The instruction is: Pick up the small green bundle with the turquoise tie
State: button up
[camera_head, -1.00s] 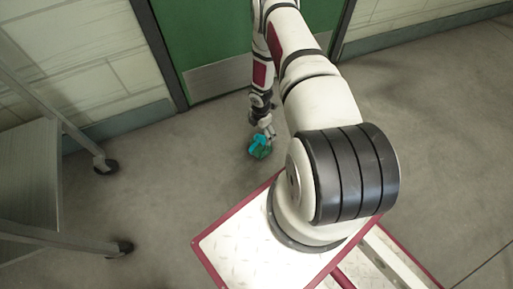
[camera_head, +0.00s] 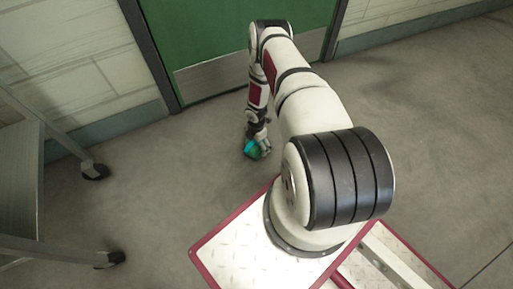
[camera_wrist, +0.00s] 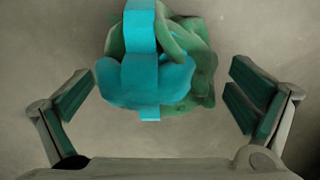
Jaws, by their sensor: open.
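The small green bundle (camera_wrist: 202,70) with its turquoise tie (camera_wrist: 150,75) lies on the grey floor. In the wrist view it fills the upper middle, with the turquoise band running down its front and its top cut off by the frame edge. In the head view the bundle (camera_head: 258,150) is small and partly covered by my gripper (camera_head: 260,142). In the wrist view my gripper (camera_wrist: 160,100) is open, its two fingers spread to the left and right of the bundle, with clear gaps on both sides. Neither finger visibly touches it.
A wheeled metal cart (camera_head: 22,175) stands at the left, with casters on the floor. A green door (camera_head: 215,30) with a metal kick plate and a pale block wall are behind. The floor (camera_head: 175,190) around the bundle is clear.

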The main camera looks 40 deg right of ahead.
notch_tip(320, 180, down, 3)
jog(key=shift+r+b, duration=0.1)
jog(key=shift+b, duration=0.45)
jog(key=shift+r, duration=0.1)
jog(key=c, duration=1)
jog(key=shift+c, duration=0.2)
